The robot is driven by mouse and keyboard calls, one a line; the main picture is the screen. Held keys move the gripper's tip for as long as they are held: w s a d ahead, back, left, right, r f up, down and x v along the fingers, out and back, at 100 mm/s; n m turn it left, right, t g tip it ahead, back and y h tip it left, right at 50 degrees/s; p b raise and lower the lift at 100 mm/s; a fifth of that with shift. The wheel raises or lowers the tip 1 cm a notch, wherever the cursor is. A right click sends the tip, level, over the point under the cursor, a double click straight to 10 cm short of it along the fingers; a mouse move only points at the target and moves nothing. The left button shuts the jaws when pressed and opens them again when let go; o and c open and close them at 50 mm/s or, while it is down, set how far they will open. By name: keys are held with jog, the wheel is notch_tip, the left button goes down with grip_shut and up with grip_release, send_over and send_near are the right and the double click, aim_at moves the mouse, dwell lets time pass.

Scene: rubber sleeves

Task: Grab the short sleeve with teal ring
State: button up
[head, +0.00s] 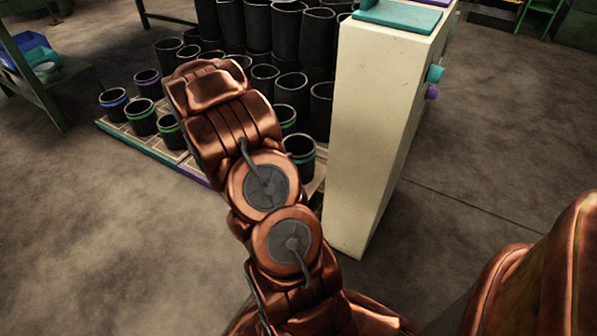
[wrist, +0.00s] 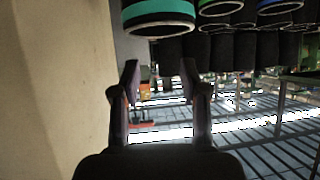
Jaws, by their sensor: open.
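The short black sleeve with a teal ring (head: 301,169) stands upright at the front right end of the sleeve rows in the head view, close beside the cream post. In the wrist view, which looks upside down, the teal-ringed sleeve (wrist: 158,12) is at the top edge, partly cut off, with its open rim towards the fingers. My gripper (wrist: 160,76) is open, with nothing between its fingers. The teal-ringed sleeve lies beyond the fingertips, apart from them and off to the top of the picture. In the head view my arm hides the gripper.
A cream post (head: 375,130) stands right of the sleeve; it fills the left of the wrist view. Short sleeves with green rings (head: 141,120), a blue ring (head: 114,101) and a purple ring (head: 148,82) stand left. Tall black sleeves (head: 272,40) stand behind. The front floor is clear.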

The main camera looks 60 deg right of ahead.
aim_at(312, 151)
jog(key=shift+m+g+h, duration=0.4)
jog(key=shift+g+h, duration=0.3)
jog(key=shift+h, duration=0.2)
jog(key=shift+s+d+f+b, duration=0.6)
jog(key=shift+d+f+b, duration=0.5)
jog(key=shift+d, duration=1.05)
jog(key=shift+s+d+f+b, duration=0.65)
jog(key=shift+d+f+b, duration=0.45)
jog(key=shift+d, duration=1.1)
jog(key=shift+s+d+f+b, duration=0.75)
jog(key=shift+d+f, duration=0.55)
jog(key=shift+d, duration=0.85)
jog(key=shift+w+d+f+b, duration=0.1)
jog(key=shift+w+d+b, duration=0.05)
jog(key=shift+d, duration=0.2)
jog(key=shift+w+d+f+b, duration=0.1)
jog(key=shift+d+b, duration=0.05)
jog(key=shift+d, duration=0.2)
grip_shut()
